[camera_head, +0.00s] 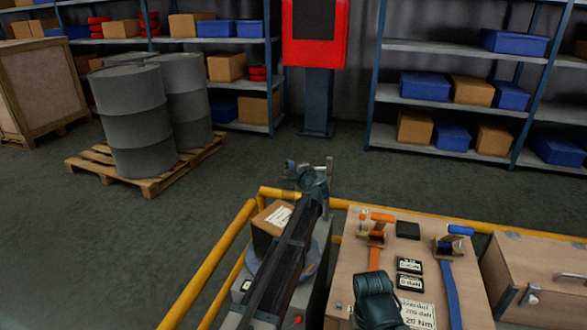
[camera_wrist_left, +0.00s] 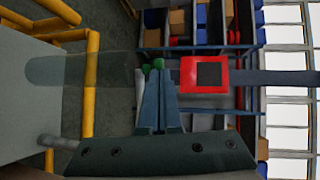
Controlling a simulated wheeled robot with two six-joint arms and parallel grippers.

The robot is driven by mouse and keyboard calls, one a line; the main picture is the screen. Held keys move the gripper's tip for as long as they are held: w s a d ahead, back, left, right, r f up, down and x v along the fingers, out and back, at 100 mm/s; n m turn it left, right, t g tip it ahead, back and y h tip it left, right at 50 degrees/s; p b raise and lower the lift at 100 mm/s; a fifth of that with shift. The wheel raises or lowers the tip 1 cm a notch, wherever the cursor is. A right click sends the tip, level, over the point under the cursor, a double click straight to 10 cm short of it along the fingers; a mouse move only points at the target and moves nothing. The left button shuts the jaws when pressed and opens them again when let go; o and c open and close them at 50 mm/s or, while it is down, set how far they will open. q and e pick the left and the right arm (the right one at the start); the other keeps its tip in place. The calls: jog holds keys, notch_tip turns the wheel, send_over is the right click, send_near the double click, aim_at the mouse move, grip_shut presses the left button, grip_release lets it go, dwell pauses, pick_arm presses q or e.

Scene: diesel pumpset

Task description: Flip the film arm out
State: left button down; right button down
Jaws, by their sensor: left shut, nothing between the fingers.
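My left gripper (camera_head: 291,169) is in the head view, past the far yellow rail, at the end of my dark left arm. In the left wrist view its blue-grey fingers (camera_wrist_left: 155,82) are together, with green tips and nothing seen between them. A translucent, round-ended grey strip (camera_wrist_left: 70,69) lies to the left of the fingertips there. I cannot tell whether it is the film arm or whether the fingers touch it. A thin grey post (camera_head: 328,172) stands beside my left wrist. A dark part of my right arm shows low in the head view; its gripper is hidden.
A yellow rail (camera_head: 229,238) surrounds the work area. A cardboard box (camera_head: 266,232) is beside my left arm. A wooden board (camera_head: 415,245) holds orange and blue-handled tools. A wooden chest (camera_head: 540,270) stands at right. Drums (camera_head: 137,115) and shelves are beyond open floor.

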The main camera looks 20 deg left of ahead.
pick_arm(q)
jog(key=w, duration=0.1)
jog(key=w+a+m+t+h, duration=0.1)
jog(key=shift+w+a+h, duration=0.2)
jog(key=shift+w+h, duration=0.1)
jog(key=shift+w, duration=0.1)
jog(key=shift+w+r, duration=0.1)
jog(key=shift+r, duration=0.05)
pick_arm(e)
jog(key=shift+s, duration=0.1)
jog(key=shift+r, duration=0.1)
